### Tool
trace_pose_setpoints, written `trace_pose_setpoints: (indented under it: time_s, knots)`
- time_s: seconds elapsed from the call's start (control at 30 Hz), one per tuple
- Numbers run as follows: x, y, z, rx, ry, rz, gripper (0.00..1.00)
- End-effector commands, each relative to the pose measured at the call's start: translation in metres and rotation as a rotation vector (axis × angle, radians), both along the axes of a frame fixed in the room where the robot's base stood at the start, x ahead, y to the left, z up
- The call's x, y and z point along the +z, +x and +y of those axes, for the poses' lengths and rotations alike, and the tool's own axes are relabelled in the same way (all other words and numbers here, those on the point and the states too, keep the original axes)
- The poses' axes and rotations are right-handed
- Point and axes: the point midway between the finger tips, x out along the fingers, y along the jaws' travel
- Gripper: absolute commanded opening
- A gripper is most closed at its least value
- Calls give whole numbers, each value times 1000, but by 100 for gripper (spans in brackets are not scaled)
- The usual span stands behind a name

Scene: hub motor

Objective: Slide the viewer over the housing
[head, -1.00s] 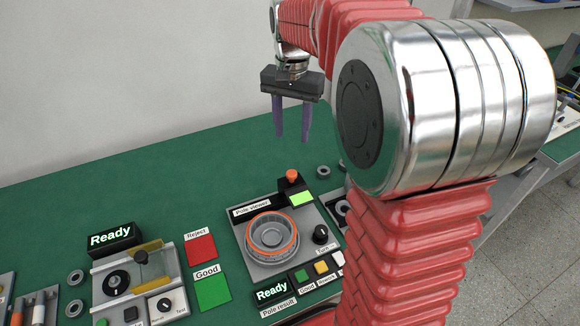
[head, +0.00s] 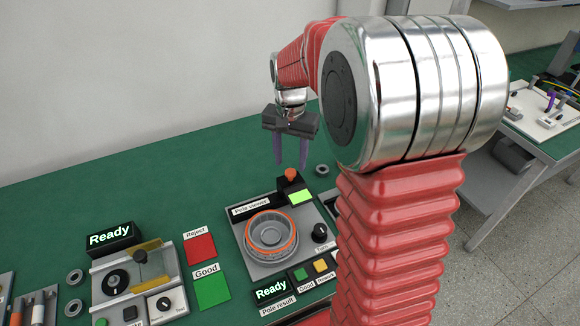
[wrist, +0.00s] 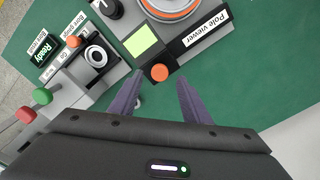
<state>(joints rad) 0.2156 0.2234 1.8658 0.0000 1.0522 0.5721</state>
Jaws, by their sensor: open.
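The pole viewer station (head: 256,270) is a grey plate on the green bench. A round grey housing (head: 268,236) with an orange ring sits in it. It shows partly at the top of the wrist view (wrist: 170,12). The viewer, a bright green window (head: 300,196) with an orange knob (head: 291,175), stands at the back right of the plate, beside the housing. In the wrist view the window (wrist: 141,41) and knob (wrist: 159,72) lie ahead of the fingers. My gripper (head: 291,164) is open and empty, fingers pointing down, above or behind the knob; its exact height is unclear.
A dark dial (head: 320,232) and coloured buttons are on the station's right and front. A bore gauge station (wrist: 92,62) stands beside it. Green and red mats (head: 200,247) and another tester (head: 140,280) lie left.

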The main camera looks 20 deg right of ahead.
Motion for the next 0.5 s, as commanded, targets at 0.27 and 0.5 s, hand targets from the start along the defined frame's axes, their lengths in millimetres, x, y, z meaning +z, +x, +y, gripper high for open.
trace_pose_setpoints:
  time_s: [0.27, 0.5]
  knots:
    - [-31, -1, 0, 0, 1, 2, 43]
    - [-34, 0, 0, -1, 0, 0, 43]
